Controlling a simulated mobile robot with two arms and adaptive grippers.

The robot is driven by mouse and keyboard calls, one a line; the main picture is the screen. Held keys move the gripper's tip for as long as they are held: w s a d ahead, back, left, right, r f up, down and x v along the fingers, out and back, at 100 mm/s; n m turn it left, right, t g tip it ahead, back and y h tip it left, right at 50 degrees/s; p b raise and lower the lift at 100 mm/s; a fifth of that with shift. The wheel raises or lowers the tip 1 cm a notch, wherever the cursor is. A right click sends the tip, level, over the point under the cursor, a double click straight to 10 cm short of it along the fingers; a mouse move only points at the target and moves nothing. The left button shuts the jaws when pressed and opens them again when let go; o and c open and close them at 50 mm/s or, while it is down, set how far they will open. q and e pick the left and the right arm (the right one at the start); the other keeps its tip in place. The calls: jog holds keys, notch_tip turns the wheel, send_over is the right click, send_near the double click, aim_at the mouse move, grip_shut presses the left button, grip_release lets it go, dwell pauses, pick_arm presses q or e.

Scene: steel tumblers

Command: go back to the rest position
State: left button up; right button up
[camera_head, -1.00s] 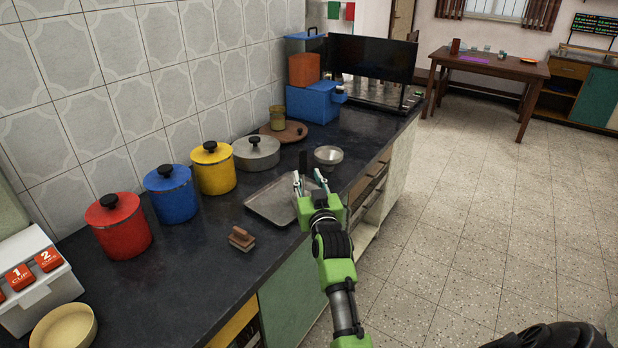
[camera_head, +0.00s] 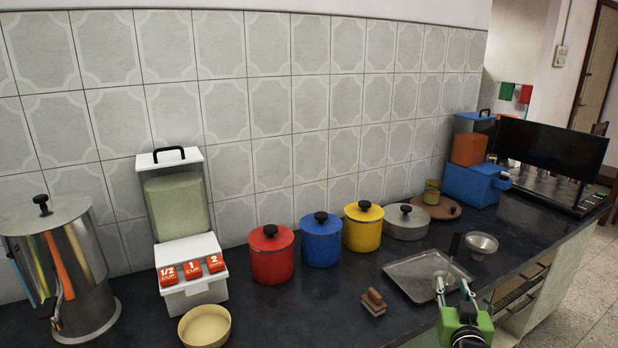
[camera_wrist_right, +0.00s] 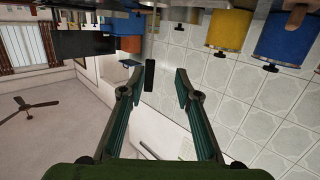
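My right gripper (camera_head: 453,288) is at the lower right of the head view, over the front right side of a grey metal tray (camera_head: 405,268) on the dark counter. The right wrist view shows the gripper (camera_wrist_right: 160,80) with its two fingers spread apart and nothing held between them. A dark upright handle (camera_head: 455,244) shows by the tray. The handle (camera_wrist_right: 150,75) also appears between the fingers in the wrist view, seemingly beyond them. My left gripper is in neither view.
Red (camera_head: 271,258), blue (camera_head: 320,241) and yellow (camera_head: 363,228) canisters line the wall. A metal funnel-like bowl (camera_head: 481,243) is right of the tray. A brown-handled block (camera_head: 374,303) lies left of it. A steel dispenser (camera_head: 75,270) stands far left. Floor is open at right.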

jog(key=s+a+f+n+g+y, duration=0.2)
jog(key=s+a+f+g, duration=0.1)
jog(key=s+a+f, duration=0.5)
jog(key=s+a+f+n+g+y, duration=0.25)
jog(key=s+a+f, duration=0.2)
jog(key=s, duration=0.55)
jog(key=s+a+f+g+y, duration=0.1)
jog(key=s+a+f+g, duration=0.15)
jog(key=s, duration=0.85)
jog(key=s+a+f+g, duration=0.2)
jog(key=s+a+g, duration=0.2)
jog(key=s, duration=0.6)
notch_tip(320, 180, down, 27)
jog(key=s+n+g, duration=0.1)
jog(key=s+g, duration=0.1)
jog(key=s+d+f, duration=0.2)
jog(key=s+f, duration=1.3)
jog(key=s, duration=0.2)
jog(key=shift+d+f+g, duration=0.35)
jog(key=shift+d+g, duration=0.05)
